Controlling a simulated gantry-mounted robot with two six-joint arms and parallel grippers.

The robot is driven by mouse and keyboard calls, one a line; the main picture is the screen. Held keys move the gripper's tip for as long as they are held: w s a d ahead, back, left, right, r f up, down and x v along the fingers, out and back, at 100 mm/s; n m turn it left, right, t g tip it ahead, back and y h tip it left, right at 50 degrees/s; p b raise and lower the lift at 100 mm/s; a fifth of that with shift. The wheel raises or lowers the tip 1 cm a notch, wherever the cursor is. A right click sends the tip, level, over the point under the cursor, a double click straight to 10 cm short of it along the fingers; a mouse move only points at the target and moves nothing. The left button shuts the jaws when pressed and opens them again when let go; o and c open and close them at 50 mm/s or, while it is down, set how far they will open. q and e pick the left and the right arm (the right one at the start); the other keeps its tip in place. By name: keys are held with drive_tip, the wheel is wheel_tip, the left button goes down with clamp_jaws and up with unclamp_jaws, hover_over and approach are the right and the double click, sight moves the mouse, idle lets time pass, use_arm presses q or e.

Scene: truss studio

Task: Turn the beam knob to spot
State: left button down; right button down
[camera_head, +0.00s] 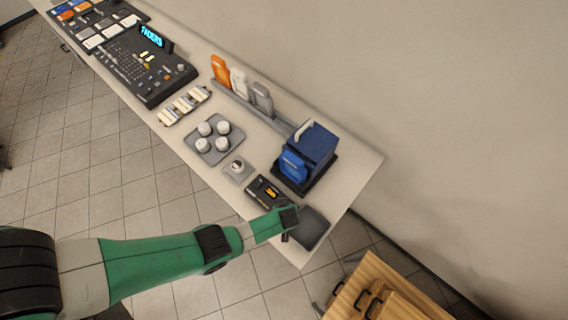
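A small grey square plate with a round pale knob (237,166) sits on the white table between the tray of white round items and a black box. It may be the beam knob, but I cannot read a label. A blue lamp-like unit (310,146) with a pale handle stands on a black base behind it. My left gripper (291,222) is at the table's front right, over the edge of a dark grey pad and close to the black box. Its fingers are too small and hidden to tell open from shut. My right gripper is not in view.
A wooden drawer unit (375,290) is lower right.

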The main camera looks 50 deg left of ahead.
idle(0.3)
use_arm(q)
drive_tip(key=c, duration=0.5)
unclamp_jaws()
